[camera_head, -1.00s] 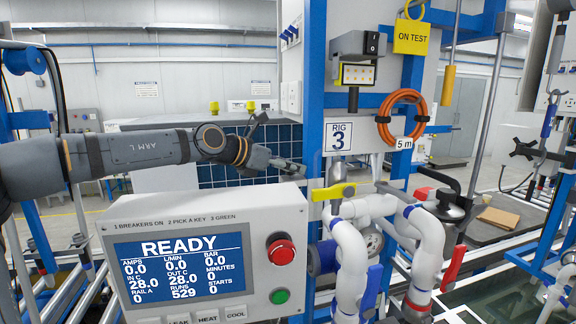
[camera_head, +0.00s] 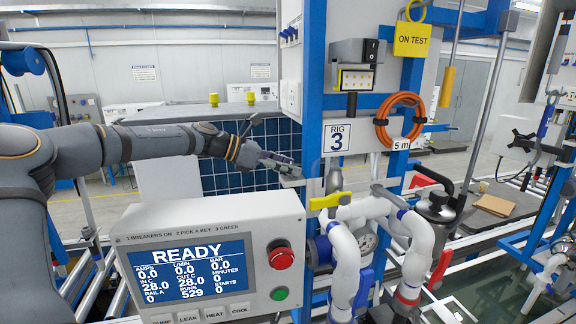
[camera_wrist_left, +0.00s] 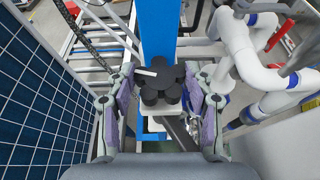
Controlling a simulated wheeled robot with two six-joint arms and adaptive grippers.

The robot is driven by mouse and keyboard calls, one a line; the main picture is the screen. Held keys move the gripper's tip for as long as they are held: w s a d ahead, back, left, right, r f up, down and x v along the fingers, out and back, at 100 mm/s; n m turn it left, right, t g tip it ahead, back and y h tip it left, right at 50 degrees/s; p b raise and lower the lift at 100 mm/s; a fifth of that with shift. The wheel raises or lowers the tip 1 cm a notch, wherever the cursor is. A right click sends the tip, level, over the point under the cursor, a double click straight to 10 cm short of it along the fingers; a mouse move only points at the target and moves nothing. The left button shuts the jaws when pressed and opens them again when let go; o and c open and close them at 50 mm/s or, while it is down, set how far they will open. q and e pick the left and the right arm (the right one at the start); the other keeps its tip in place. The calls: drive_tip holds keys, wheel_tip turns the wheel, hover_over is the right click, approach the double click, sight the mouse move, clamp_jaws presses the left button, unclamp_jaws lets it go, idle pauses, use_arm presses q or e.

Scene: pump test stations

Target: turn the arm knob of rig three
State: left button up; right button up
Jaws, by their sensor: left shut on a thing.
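The arm knob of rig three (camera_wrist_left: 162,84) is black and lobed, with a white bar mark at its left. It sits by a blue post in the left wrist view. My left gripper (camera_wrist_left: 162,103) has its two purple-padded fingers on either side of this knob and is shut on it. In the head view my left gripper (camera_head: 290,167) reaches in from the left to the blue post beside the RIG 3 sign (camera_head: 337,138). The knob is hidden there behind the fingers. My right gripper is out of view.
A grey control panel (camera_head: 130,250) with a READY screen, a red button (camera_head: 281,254) and a green button (camera_head: 279,294) stands just below the gripper. White pipes (camera_head: 345,255) with a yellow lever (camera_head: 330,201) are close at right. A blue tiled panel (camera_head: 225,175) lies behind.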

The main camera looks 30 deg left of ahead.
use_arm(q)
drive_tip(key=shift+f+m+g+h, duration=0.15)
drive_tip(key=shift+m+g+h, duration=0.25)
drive_tip(key=shift+m, duration=0.1)
drive_tip(key=o, duration=1.2)
drive_tip(key=shift+a, duration=0.1)
drive_tip(key=shift+c, duration=0.2)
drive_tip(key=shift+n, duration=0.3)
